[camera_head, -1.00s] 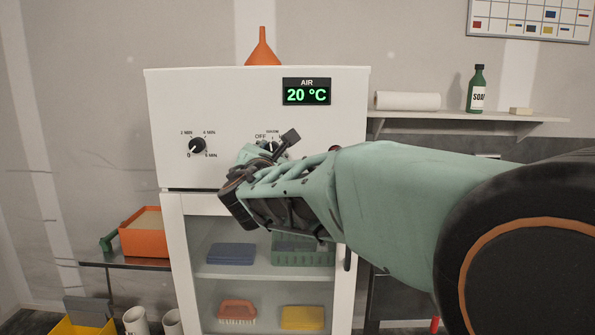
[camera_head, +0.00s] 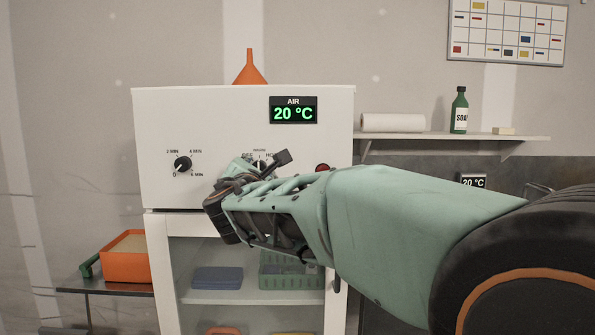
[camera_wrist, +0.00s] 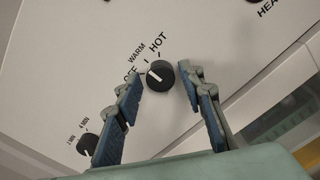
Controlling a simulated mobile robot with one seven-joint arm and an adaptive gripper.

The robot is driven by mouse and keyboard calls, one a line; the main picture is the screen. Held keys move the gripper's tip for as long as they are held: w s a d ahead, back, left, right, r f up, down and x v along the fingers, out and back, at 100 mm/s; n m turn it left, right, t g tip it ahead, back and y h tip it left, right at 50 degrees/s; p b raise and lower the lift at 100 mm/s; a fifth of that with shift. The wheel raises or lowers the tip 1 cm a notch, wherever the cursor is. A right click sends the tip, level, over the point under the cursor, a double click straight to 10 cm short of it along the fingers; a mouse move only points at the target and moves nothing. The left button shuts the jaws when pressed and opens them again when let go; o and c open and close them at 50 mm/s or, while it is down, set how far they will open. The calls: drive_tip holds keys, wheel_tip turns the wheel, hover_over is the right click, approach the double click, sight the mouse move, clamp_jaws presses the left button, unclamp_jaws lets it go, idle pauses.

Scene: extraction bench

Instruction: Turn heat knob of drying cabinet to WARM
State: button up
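The white drying cabinet (camera_head: 200,110) faces me. Its display (camera_head: 293,110) reads AIR 20 °C. The black heat knob (camera_wrist: 160,75) shows whole in the wrist view, with OFF, WARM and HOT printed around it. Its white mark points left, roughly toward OFF. In the head view the heat knob (camera_head: 262,164) is partly hidden behind my gripper (camera_head: 245,185). In the wrist view my gripper (camera_wrist: 162,77) is open, with one blue-padded finger on each side of the knob. A gap shows between each finger and the knob; I cannot tell the remaining depth.
A timer knob (camera_head: 183,164) sits left on the same panel, and a red round part (camera_head: 322,168) sits right. An orange funnel (camera_head: 250,69) stands on the cabinet. A shelf (camera_head: 450,136) holds a paper roll (camera_head: 392,122) and a soap bottle (camera_head: 459,110). An orange box (camera_head: 127,260) is at left.

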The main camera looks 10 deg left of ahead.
drive_tip(key=shift+o, duration=0.2)
drive_tip(key=shift+s, duration=0.1)
drive_tip(key=v, duration=0.7)
drive_tip(key=shift+s, duration=0.3)
drive_tip(key=shift+r, duration=0.15)
